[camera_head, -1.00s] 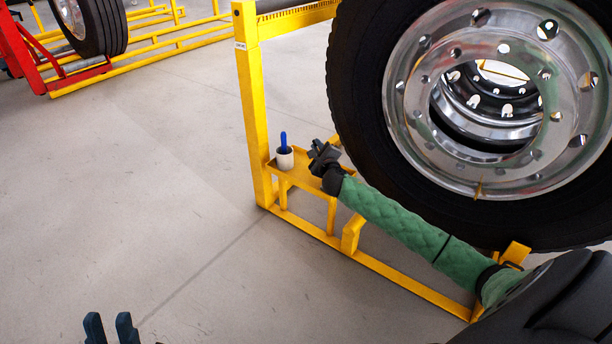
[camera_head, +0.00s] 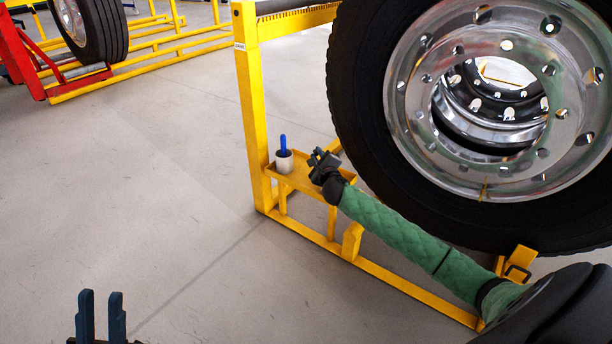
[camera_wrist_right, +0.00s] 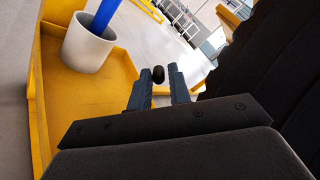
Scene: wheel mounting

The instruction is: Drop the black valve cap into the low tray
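The black valve cap (camera_wrist_right: 158,75) shows in the right wrist view as a small dark piece between the fingertips of my right gripper (camera_wrist_right: 160,82). The fingers stand close on both sides of it, and it appears to be held. The low yellow tray (camera_wrist_right: 85,105) lies to the left of these fingers in that view. In the head view the tray (camera_head: 300,180) is fixed to the yellow frame, and my right gripper (camera_head: 320,160) is over its right part. The cap cannot be made out there. My left gripper (camera_head: 101,305) is open and empty over the floor.
A white cup (camera_head: 284,162) with a blue-handled item (camera_head: 283,142) stands at the tray's left. A large tyre with a chrome wheel (camera_head: 400,120) stands right of my right gripper. A yellow post (camera_head: 250,110) rises beside the tray.

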